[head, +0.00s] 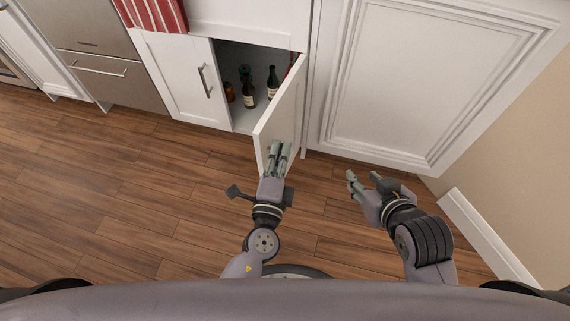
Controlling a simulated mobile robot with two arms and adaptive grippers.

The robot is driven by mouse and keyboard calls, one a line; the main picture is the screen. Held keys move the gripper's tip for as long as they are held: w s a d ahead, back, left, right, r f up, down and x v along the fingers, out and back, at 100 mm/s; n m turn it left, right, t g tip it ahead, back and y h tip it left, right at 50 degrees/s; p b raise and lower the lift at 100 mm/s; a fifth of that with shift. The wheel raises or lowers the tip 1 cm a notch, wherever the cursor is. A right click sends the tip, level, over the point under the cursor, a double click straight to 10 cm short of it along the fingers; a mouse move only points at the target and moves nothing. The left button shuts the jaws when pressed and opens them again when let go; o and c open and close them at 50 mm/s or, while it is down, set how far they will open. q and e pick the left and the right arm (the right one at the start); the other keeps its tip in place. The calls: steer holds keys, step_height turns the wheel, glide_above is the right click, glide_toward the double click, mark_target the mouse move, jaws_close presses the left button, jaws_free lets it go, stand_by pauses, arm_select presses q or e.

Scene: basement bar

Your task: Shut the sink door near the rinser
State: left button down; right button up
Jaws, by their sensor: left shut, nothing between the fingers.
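The sink cabinet has two white doors. Its right door (283,108) stands open, swung out toward me, with its hinge side at the right of the opening. Its left door (186,78) is closed and has a metal handle. My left gripper (280,146) is shut and empty at the lower outer part of the open door, overlapping it in the picture; whether it touches I cannot tell. My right gripper (362,178) is open and empty, to the right of the door and in front of the white panel. The rinser is not in view.
Dark bottles (248,92) and a brown jar (229,92) stand inside the cabinet. A red striped towel (155,15) hangs above the left door. A steel drawer appliance (100,70) is at the left. A white panel (410,80) and beige wall bound the right. The wood floor (110,190) is clear.

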arm_select(q)
steer(key=shift+w+a, duration=0.2)
steer(key=shift+a, duration=0.3)
steer(key=shift+w+a, duration=0.2)
steer(key=shift+a, duration=0.3)
steer(key=shift+a, duration=0.15)
